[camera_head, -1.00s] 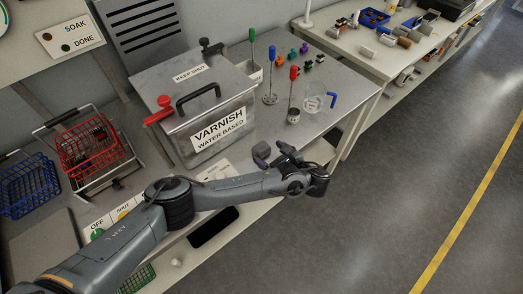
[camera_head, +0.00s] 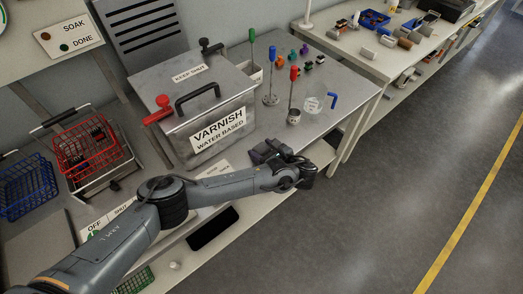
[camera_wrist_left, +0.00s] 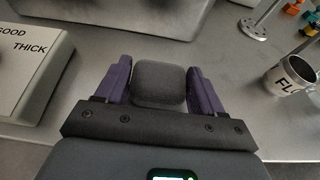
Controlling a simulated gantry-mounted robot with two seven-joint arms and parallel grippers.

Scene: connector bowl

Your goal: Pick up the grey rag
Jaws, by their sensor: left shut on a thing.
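The grey rag (camera_wrist_left: 159,83) shows in the left wrist view as a dark grey, rounded, block-like bundle. It sits between the two purple fingers of my left gripper (camera_wrist_left: 158,88), which is shut on it. In the head view my left gripper (camera_head: 266,151) is at the front edge of the bench, right of the varnish tank. The rag is hard to tell apart from the fingers there, and I cannot tell whether it touches the bench top. My right gripper is not in view.
The metal varnish tank (camera_head: 186,122) stands close left of the gripper. The bench has open floor (camera_head: 380,210) in front.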

